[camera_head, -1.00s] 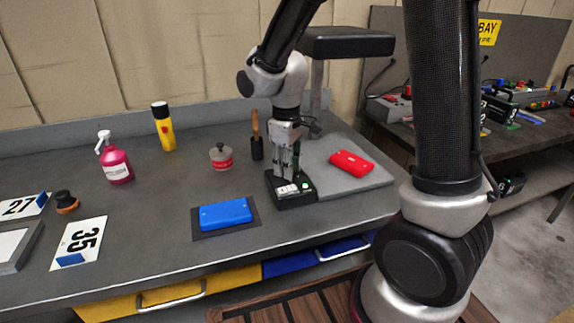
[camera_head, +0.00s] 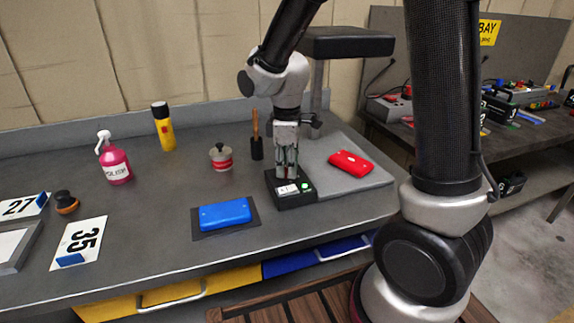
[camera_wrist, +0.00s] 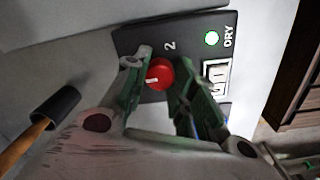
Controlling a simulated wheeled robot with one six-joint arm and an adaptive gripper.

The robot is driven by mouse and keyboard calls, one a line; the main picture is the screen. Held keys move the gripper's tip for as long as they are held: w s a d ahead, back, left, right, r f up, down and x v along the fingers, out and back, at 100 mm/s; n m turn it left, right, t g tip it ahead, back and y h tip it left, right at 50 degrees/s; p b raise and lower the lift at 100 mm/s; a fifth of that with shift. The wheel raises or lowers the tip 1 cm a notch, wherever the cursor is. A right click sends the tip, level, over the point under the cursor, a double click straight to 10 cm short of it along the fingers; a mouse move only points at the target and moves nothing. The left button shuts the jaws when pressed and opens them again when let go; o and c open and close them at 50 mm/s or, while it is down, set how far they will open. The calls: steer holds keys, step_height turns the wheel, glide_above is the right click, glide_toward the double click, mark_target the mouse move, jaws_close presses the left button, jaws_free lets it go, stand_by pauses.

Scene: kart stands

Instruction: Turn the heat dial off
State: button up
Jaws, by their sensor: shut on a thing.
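A black control box (camera_head: 292,200) stands on the bench at the edge of the grey raised plate. In the wrist view its red round dial (camera_wrist: 159,74) has a white pointer mark, with a printed "2" beside it. My gripper (camera_head: 288,172) points down over the box. In the wrist view my gripper (camera_wrist: 160,70) has its green-sided fingers on either side of the dial, shut on it. A round indicator (camera_wrist: 212,38) on the box glows green-white. The dial is hidden behind the fingers in the head view.
A blue block (camera_head: 225,213) lies on a dark mat left of the box. A red block (camera_head: 351,163) lies on the grey plate at right.

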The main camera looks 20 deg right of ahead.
steer(key=o, duration=1)
steer(key=shift+o, duration=0.2)
steer(key=shift+r, duration=0.15)
step_height(320, 180, up, 12)
steer(key=shift+s, duration=0.15)
